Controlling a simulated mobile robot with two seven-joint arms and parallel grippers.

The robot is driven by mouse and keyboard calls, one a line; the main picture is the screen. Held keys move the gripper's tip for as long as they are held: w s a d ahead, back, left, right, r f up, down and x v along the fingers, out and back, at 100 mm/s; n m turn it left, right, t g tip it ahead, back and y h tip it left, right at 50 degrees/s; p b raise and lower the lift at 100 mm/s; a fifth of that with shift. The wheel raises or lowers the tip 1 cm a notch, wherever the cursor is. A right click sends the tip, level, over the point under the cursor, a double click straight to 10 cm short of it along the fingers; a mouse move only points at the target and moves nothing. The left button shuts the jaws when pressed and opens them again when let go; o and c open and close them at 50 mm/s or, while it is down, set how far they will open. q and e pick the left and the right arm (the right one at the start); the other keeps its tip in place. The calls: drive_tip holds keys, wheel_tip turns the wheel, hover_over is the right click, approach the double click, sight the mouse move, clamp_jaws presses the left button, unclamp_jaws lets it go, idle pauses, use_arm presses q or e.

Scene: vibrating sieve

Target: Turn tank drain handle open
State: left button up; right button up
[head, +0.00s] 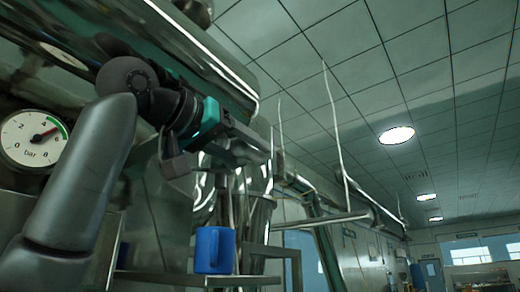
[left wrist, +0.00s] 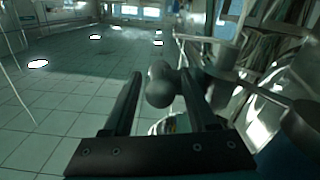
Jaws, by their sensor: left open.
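My left gripper (head: 256,149) reaches across from the left in the head view, in front of the shiny metal tank fittings. It is open; in the left wrist view its two dark fingers (left wrist: 161,76) are spread apart. A dark grey rounded knob (left wrist: 159,87), which looks like the end of the drain handle, shows between the fingers. I cannot tell whether either finger touches it. In the head view I cannot make out the handle; my gripper and the pipework may hide it. My right gripper is not in view.
A round pressure gauge (head: 33,138) is at the left, behind my arm. A blue mug (head: 215,250) stands on a metal shelf (head: 200,279) below the gripper. Shiny pipes and a metal frame (head: 318,218) crowd the gripper's right side. A tiled ceiling with round lights (head: 397,135) is above.

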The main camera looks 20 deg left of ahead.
sight(260, 159)
use_arm(q)
drive_tip(key=p+x, duration=0.1)
drive_tip(key=x, duration=0.3)
drive_tip(key=shift+c, duration=0.3)
clamp_jaws()
idle(0.3)
